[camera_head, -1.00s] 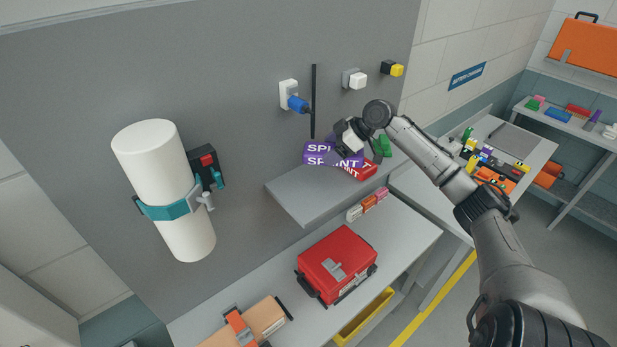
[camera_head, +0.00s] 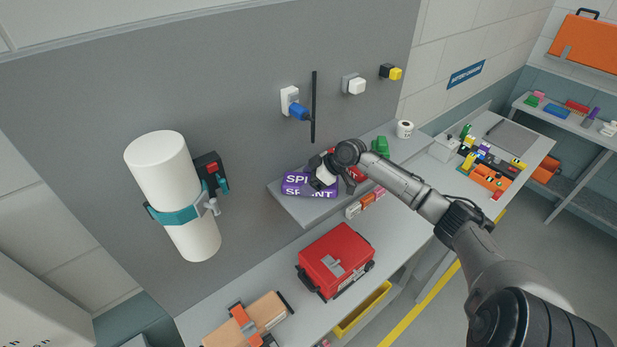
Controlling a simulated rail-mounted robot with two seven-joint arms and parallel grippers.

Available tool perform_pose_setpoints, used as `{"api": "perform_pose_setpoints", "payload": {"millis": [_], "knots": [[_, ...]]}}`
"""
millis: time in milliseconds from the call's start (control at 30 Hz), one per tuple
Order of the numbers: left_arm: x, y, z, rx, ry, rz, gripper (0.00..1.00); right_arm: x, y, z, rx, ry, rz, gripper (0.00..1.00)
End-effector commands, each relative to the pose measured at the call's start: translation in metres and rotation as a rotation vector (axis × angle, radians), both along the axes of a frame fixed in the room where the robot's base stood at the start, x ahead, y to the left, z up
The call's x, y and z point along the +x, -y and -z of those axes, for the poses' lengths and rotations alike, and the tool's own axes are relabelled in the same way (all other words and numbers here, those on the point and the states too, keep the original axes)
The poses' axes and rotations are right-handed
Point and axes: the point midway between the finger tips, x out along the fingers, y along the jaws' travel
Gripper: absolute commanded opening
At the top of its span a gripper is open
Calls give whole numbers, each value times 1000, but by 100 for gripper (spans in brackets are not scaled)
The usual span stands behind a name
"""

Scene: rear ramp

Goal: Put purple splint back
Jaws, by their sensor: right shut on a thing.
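The purple splint (camera_head: 296,184), lettered "SPLINT" in white, is at the left part of the grey wall shelf (camera_head: 300,212). My right gripper (camera_head: 322,178) is shut on its right end and covers part of the lettering. The splint looks low, at the shelf surface; I cannot tell whether it rests on it. A red box (camera_head: 360,175) sits on the shelf just behind my right gripper, partly hidden by it. My left gripper does not show.
A green item (camera_head: 381,146) and a white roll (camera_head: 405,129) stand on the shelf's right part. Below are small packs (camera_head: 365,204) and a red case (camera_head: 336,262) on the bench. A white cylinder (camera_head: 170,185) hangs on the wall at left.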

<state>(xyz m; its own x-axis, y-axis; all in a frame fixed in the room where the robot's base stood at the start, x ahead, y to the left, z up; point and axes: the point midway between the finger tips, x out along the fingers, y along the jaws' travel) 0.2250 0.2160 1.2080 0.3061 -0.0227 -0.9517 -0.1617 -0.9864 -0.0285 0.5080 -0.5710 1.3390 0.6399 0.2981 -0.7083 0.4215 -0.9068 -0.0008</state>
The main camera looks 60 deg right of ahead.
Motion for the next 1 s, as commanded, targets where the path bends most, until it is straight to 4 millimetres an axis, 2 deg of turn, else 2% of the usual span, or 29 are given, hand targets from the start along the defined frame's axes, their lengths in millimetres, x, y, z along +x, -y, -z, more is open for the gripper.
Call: {"api": "perform_pose_setpoints", "payload": {"millis": [300, 333, 533, 800, 1000], "knots": [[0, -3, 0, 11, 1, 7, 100, 0, 0, 3, -1, 2, 0, 54], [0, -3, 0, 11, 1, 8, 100, 0, 0, 3, -1, 2, 0, 81], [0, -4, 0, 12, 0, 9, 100, 0, 0, 2, -1, 2, 0, 100], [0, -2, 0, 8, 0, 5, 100, -1, 1, 1, -1, 2, 0, 100], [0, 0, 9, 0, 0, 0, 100, -15, 8, -11, -4, 1, 0, 100]]}}
